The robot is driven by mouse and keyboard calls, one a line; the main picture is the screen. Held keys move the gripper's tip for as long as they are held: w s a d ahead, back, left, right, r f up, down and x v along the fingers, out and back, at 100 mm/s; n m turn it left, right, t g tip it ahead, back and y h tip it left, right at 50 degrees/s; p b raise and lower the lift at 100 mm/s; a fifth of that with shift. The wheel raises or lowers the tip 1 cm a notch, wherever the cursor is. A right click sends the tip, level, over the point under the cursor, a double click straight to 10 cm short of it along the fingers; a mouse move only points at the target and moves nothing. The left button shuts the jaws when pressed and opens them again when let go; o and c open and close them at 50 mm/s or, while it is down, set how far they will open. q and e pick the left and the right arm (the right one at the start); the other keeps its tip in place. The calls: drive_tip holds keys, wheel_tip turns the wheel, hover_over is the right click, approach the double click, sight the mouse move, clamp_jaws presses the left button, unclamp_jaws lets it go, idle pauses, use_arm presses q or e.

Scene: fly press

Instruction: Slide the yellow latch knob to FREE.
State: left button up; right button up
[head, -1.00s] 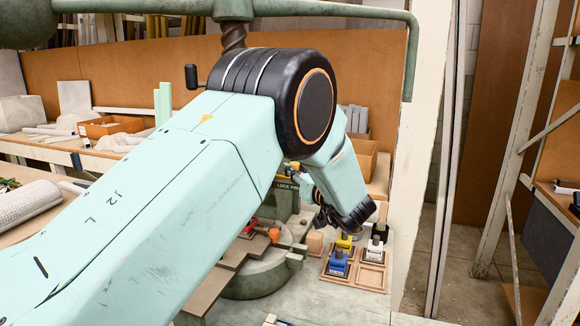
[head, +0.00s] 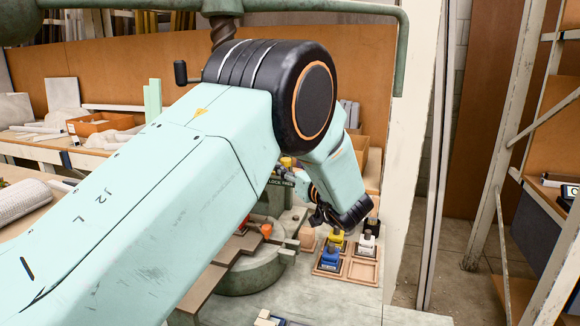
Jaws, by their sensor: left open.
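A small yellow part (head: 286,162), which looks like the latch knob, shows just past my left elbow, above a dark LOCK FREE label (head: 281,182) on the green press. My arm hides part of the label and the latch. My left gripper (head: 290,174) is small and partly hidden, open, close to the yellow part and the label. I cannot tell whether it touches the knob. The knob's exact place along its slot is too small to read. My right gripper is not in view.
Wooden trays (head: 361,270) hold blue (head: 330,256), yellow and white tool blocks right of the press's round base (head: 252,275). A green press arm (head: 330,8) with a screw hangs above. A pale post (head: 415,150) stands right. An orange-brown box (head: 100,124) lies on the back bench.

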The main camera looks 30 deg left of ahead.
use_arm(q)
drive_tip(key=v, duration=0.6)
drive_tip(key=shift+s+d, duration=0.15)
